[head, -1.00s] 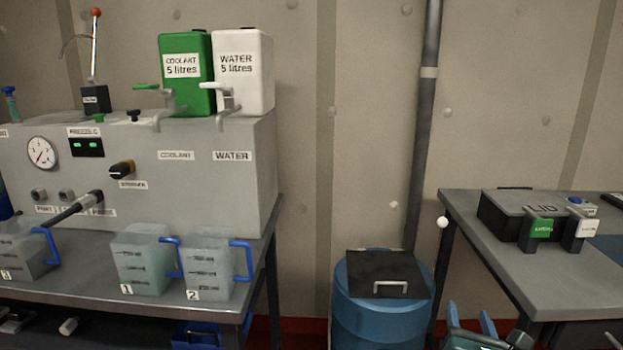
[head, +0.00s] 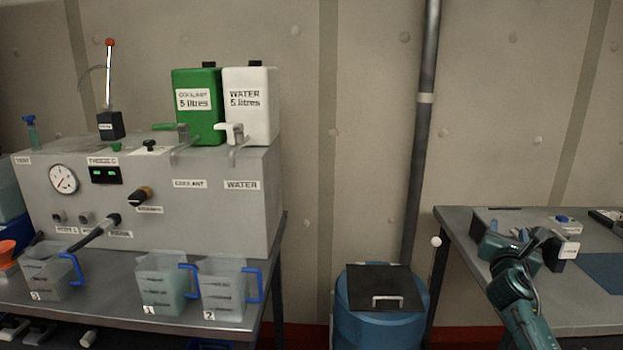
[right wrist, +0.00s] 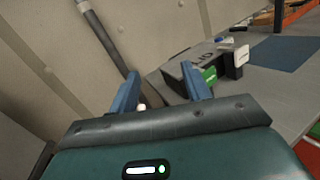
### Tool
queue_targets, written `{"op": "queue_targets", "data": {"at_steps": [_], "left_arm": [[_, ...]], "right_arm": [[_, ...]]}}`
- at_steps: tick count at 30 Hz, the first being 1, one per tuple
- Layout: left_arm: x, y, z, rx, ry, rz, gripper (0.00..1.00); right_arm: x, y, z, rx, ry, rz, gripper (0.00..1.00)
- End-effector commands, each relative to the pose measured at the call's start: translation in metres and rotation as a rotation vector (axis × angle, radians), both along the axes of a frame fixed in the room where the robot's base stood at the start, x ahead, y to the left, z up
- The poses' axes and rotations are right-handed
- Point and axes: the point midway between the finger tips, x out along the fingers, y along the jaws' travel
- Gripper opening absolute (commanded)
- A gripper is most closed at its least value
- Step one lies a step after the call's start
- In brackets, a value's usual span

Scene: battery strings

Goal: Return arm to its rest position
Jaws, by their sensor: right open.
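My right gripper (right wrist: 160,92) is open in the right wrist view, its two blue fingers apart with nothing between them. In the head view my right arm and gripper (head: 512,250) stand in front of the right-hand table (head: 590,312), hiding part of the grey box (head: 487,216) on it. In the right wrist view the box (right wrist: 185,68) with the green tag (right wrist: 209,75) and white tag (right wrist: 241,56) lies beyond the fingers, apart from them. My left gripper is not in view.
A blue barrel (head: 375,330) with a black lid (head: 385,288) stands between the tables. A pipe (head: 422,140) runs up the wall behind it.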

Motion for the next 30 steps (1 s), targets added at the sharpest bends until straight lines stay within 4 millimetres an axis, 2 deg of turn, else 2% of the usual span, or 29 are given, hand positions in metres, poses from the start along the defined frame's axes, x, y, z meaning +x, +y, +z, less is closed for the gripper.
{"op": "queue_targets", "data": {"at_steps": [1,8,12,18,27,28,30], "left_arm": [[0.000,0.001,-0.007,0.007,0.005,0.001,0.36],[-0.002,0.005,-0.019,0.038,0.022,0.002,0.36],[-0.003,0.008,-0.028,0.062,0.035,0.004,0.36],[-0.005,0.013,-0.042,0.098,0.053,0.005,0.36],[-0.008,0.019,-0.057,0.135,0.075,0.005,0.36],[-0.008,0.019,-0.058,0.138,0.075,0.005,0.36],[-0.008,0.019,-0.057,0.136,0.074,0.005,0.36]], "right_arm": [[0.000,0.007,-0.012,0.108,-0.034,0.032,0.48],[0.007,0.021,-0.023,0.643,-0.233,0.132,0.48],[0.012,0.034,-0.030,1.083,-0.377,0.187,0.48],[0.017,0.054,-0.035,1.762,-0.577,0.216,0.48],[0.020,0.075,-0.036,2.504,-0.764,0.162,0.48],[0.019,0.078,-0.041,2.555,-0.768,0.147,0.48],[0.003,0.094,-0.074,2.546,-0.717,0.105,0.48]]}}
